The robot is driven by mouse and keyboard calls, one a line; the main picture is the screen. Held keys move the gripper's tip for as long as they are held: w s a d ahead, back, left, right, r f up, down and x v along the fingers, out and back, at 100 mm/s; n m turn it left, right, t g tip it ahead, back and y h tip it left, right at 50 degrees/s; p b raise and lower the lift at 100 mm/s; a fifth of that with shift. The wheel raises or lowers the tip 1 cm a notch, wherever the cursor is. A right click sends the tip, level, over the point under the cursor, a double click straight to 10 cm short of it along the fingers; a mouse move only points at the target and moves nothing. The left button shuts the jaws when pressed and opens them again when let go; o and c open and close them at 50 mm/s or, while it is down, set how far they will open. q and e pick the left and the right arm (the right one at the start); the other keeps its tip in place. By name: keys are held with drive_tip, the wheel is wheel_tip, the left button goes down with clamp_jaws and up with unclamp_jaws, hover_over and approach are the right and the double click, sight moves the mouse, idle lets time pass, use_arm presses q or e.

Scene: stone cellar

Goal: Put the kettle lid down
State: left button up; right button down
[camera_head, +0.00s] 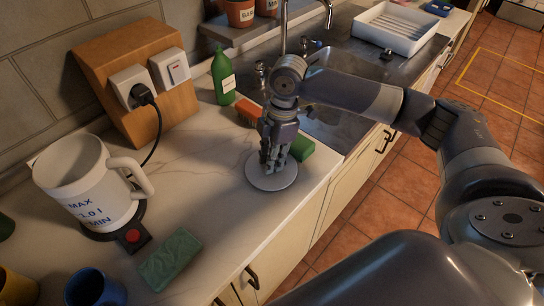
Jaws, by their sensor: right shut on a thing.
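The kettle lid (270,179) is a flat, pale grey disc at the front of the marble worktop, left of the sink. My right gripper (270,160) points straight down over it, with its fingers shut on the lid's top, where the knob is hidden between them. The lid is level and appears at or very near the worktop surface; I cannot tell if it touches. The white kettle (82,185) stands open-topped on its dark base (140,222) at the left, its handle to the right. My left gripper is not in view.
A green bottle (222,78), an orange sponge (248,110) and a green block (302,148) are close around my right gripper. A green sponge (170,259) lies at the front. A cord runs from the socket block (130,70) toward the kettle. The worktop between kettle and lid is clear.

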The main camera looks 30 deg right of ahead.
drive_tip(key=shift+f, duration=0.1)
drive_tip(key=c, duration=1.4)
unclamp_jaws()
drive_tip(key=shift+c, duration=0.2)
wheel_tip(320, 180, up, 12)
drive_tip(key=d+b, duration=0.1)
drive_tip(key=shift+d, duration=0.35)
